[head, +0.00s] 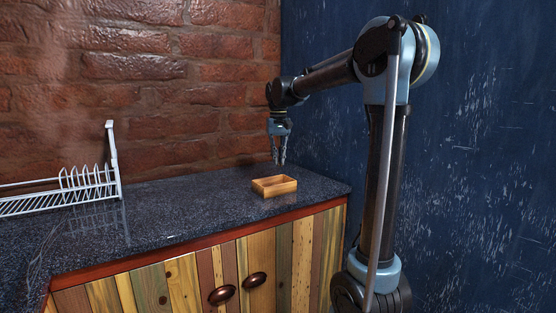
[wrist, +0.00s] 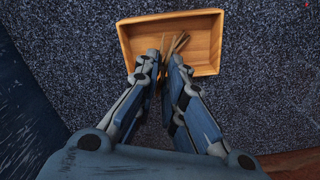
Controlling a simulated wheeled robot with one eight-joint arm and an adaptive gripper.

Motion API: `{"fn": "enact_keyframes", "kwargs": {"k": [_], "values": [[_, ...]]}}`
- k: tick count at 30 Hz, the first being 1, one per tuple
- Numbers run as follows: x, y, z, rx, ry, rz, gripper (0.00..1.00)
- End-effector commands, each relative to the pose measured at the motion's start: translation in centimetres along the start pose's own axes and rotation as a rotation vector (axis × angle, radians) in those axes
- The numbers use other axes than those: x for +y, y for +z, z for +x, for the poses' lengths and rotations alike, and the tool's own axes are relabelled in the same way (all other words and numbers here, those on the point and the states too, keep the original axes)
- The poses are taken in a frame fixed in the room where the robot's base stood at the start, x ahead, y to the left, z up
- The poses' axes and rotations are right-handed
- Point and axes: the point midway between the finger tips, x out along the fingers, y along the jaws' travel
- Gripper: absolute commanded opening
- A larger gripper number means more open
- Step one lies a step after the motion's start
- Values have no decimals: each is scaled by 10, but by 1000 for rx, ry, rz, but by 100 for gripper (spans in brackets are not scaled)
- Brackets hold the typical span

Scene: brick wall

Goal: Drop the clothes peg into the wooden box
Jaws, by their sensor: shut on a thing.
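The wooden box (head: 277,190) is a small, open, light-wood tray on the dark speckled counter, right of the middle in the head view. It also shows at the top of the wrist view (wrist: 204,43). My gripper (head: 279,161) points down above the box. In the wrist view, its fingertips (wrist: 165,60) overlap the near edge of the box and are shut on the clothes peg (wrist: 179,42), a thin brown wooden piece. The peg's ends show against the box's inside; the rest is hidden between the fingers. The peg is too small to make out in the head view.
A white dish rack (head: 88,184) stands on the counter (head: 185,210) at the left. A brick wall is behind and a dark blue wall is at the right. The counter around the box is clear. A small pale thing (head: 170,237) lies near the front edge.

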Motion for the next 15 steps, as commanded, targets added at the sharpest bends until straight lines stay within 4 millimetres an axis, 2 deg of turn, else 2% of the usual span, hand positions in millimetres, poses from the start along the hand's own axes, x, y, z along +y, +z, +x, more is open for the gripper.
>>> {"fn": "enact_keyframes", "kwargs": {"k": [5,15], "values": [[1,4,2,0,0,-67,2],[0,4,35,0,0,-67,2]]}}
